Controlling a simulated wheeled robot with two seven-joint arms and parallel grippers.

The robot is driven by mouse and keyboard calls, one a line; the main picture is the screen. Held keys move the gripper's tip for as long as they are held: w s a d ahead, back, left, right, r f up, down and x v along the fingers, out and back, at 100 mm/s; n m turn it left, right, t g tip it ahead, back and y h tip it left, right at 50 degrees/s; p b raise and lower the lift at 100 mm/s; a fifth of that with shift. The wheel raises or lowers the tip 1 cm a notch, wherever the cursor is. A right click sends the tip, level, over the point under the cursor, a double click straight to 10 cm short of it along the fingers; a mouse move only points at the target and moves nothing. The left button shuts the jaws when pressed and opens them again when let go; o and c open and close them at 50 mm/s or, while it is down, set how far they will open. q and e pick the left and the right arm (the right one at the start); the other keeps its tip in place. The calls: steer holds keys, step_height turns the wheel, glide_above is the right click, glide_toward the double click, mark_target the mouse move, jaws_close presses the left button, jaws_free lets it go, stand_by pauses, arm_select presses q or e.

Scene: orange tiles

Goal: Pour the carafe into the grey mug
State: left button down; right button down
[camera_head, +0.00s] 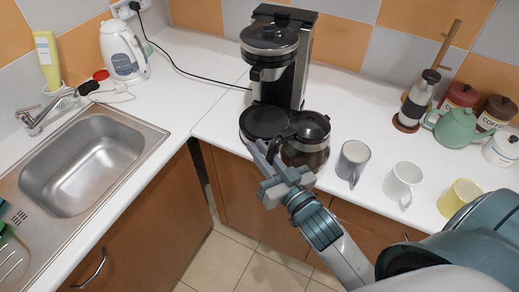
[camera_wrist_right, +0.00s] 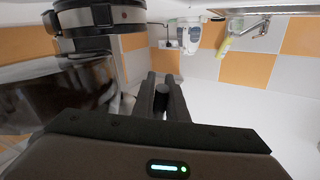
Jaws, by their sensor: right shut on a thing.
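The glass carafe (camera_head: 312,156) with a black lid and dark contents looks roughly upright, just in front and to the right of the coffee maker's hotplate (camera_head: 263,121). My right gripper (camera_head: 272,160) is shut on the carafe's black handle. The handle (camera_wrist_right: 162,98) shows between the fingers in the right wrist view. I cannot tell how far the carafe is above the worktop. The grey mug (camera_head: 352,162) stands upright close to the right of the carafe, apart from it. My left gripper is not in view.
The coffee maker (camera_head: 297,55) stands behind the carafe. A white mug (camera_head: 401,184) and a yellow mug (camera_head: 459,197) stand right of the grey mug. A green teapot (camera_head: 457,127) and canisters are at the back right. The sink (camera_head: 92,165) is at left.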

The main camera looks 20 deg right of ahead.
steer(key=shift+r, duration=0.1)
steer(key=s+h+b, duration=0.1)
steer(key=s+m+b, duration=0.1)
steer(key=s, duration=0.1)
steer(key=shift+s+a+f+h+b, duration=0.15)
steer(key=shift+f+h+b, duration=0.2)
steer(key=shift+f+h, duration=0.05)
steer(key=shift+s+r, duration=0.1)
steer(key=shift+s, duration=0.25)
